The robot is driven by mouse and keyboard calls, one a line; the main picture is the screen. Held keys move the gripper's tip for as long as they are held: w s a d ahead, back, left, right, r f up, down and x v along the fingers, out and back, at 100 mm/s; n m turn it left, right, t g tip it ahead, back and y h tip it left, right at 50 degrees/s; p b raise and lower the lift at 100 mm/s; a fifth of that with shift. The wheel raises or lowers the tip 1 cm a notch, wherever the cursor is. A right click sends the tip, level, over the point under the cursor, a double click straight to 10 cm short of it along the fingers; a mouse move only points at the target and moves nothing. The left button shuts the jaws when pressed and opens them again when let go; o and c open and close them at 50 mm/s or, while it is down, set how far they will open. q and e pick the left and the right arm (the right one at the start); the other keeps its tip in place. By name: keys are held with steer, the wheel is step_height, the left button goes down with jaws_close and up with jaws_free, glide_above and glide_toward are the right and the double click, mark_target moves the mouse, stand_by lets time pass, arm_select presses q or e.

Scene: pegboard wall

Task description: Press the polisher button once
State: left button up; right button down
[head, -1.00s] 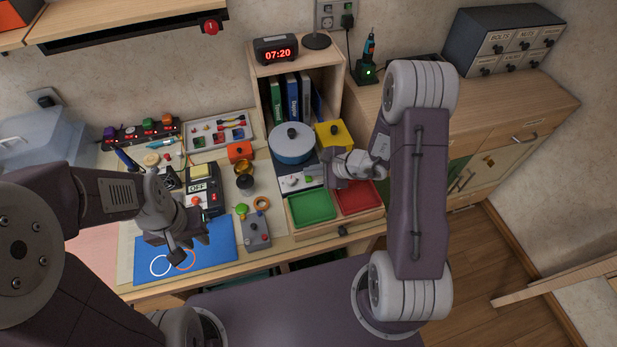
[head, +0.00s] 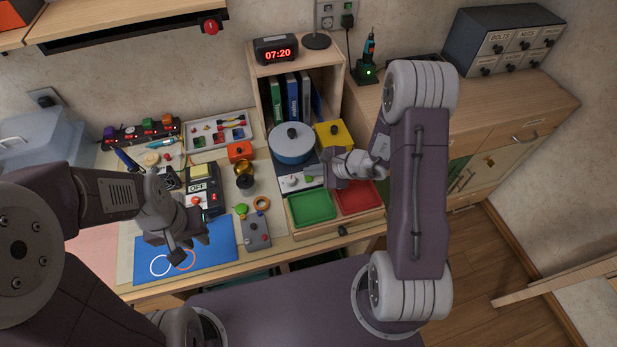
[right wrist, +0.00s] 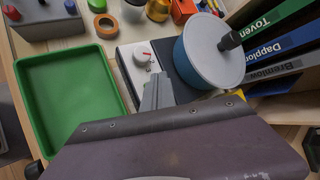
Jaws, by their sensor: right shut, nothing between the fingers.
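A device with an "OFF" display (head: 197,187), a yellow pad on top and a red switch (head: 214,198) stands on the left part of the bench; I cannot tell for certain that it is the polisher. A grey box (head: 257,232) with small coloured buttons stands in front of it. My left gripper (head: 190,247) hangs over the blue mat, left of the grey box; its finger gap is unclear. My right gripper (head: 326,172) is shut and empty, over the area between the stove and the trays.
A blue pot (head: 292,150) stands on the stove (head: 311,175). A green tray (head: 312,206) and a red tray (head: 358,198) lie in front. A gold cup (head: 244,167), an orange ring (head: 262,203) and a bookshelf (head: 258,85) are close by. The blue mat (head: 215,262) has free room.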

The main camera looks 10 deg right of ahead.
mark_target(311, 179)
steer(key=shift+f+b, duration=0.45)
steer(key=shift+b, duration=0.2)
steer(key=shift+f+b, duration=0.5)
steer(key=shift+b, duration=0.2)
stand_by(0.6)
steer(key=shift+r, duration=0.15)
steer(key=shift+r+p, duration=0.5)
steer(key=shift+r, duration=0.3)
steer(key=shift+r, duration=0.1)
steer(key=shift+r+p, duration=1.7)
steer(key=shift+r, duration=0.8)
steer(key=shift+f, duration=0.1)
